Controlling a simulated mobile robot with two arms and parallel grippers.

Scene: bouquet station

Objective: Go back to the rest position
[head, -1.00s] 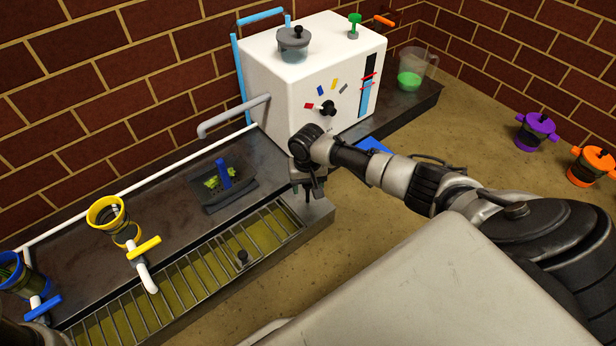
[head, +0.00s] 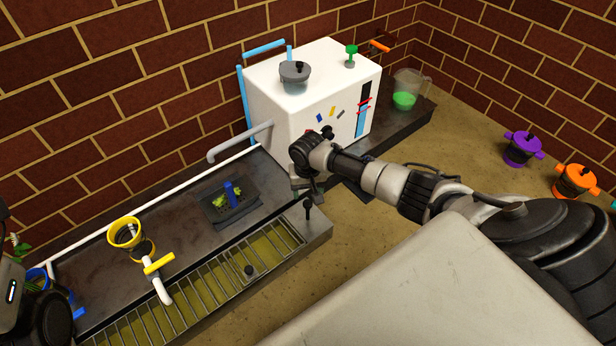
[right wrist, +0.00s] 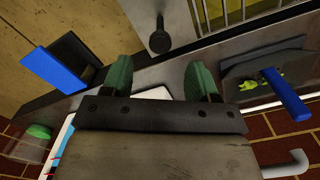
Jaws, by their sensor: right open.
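My right gripper (head: 308,190) hangs over the right end of the dark counter, in front of the white machine (head: 312,85). In the right wrist view its two green fingertips (right wrist: 159,80) are spread apart with nothing between them. Part of my left arm (head: 22,300) shows dark at the left edge of the head view. Its fingertips cannot be made out there. Green leaves (head: 18,246) show just above it, and I cannot tell whether it holds them.
A jug with green liquid (head: 405,97) stands behind. Purple (head: 522,147) and orange (head: 577,180) pots stand right.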

